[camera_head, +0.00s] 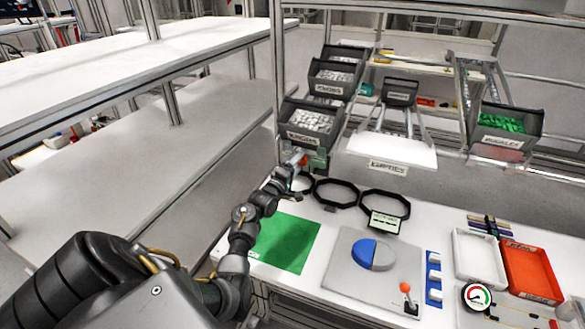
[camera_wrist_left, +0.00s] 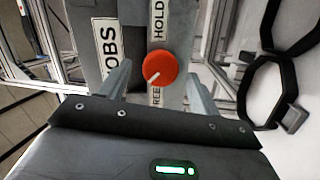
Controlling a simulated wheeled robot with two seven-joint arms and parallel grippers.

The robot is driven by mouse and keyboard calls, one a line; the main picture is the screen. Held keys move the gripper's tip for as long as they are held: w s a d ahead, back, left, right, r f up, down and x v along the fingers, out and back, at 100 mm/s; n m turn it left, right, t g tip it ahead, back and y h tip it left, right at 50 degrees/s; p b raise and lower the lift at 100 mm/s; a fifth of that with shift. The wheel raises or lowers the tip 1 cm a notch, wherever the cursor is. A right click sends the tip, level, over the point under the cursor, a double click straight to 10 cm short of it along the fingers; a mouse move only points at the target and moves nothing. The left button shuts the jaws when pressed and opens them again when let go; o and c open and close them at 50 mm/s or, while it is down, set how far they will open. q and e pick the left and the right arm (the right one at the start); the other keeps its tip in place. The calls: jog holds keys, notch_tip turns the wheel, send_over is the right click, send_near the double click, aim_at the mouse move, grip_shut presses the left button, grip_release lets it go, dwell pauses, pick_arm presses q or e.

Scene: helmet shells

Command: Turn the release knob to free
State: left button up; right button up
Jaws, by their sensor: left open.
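The release knob (camera_wrist_left: 161,67) is round and red with a white pointer mark, which points to the lower left in the left wrist view. It sits on a grey plate with a HOLD label (camera_wrist_left: 158,20) above it and a partly hidden FREE label (camera_wrist_left: 156,97) below. In the head view the knob (camera_head: 301,159) is small, at the end of my left arm. My left gripper (camera_wrist_left: 156,76) is open, its fingers to either side of the knob. Whether they touch it cannot be told. My right gripper is not in view.
Parts bins (camera_head: 309,122) stand above and behind the knob. Black octagonal rings (camera_head: 336,193) lie to its right on the table. A green mat (camera_head: 284,243), a grey board (camera_head: 345,270) with a blue and grey disc, and white and red trays (camera_head: 532,273) lie nearer.

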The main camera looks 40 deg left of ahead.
pick_arm(q)
jog(key=s+d+f+b, duration=0.1)
jog(key=s+b, duration=0.1)
jog(key=s, duration=0.8)
jog(key=shift+s+d+f, duration=0.15)
jog(key=shift+f, duration=0.25)
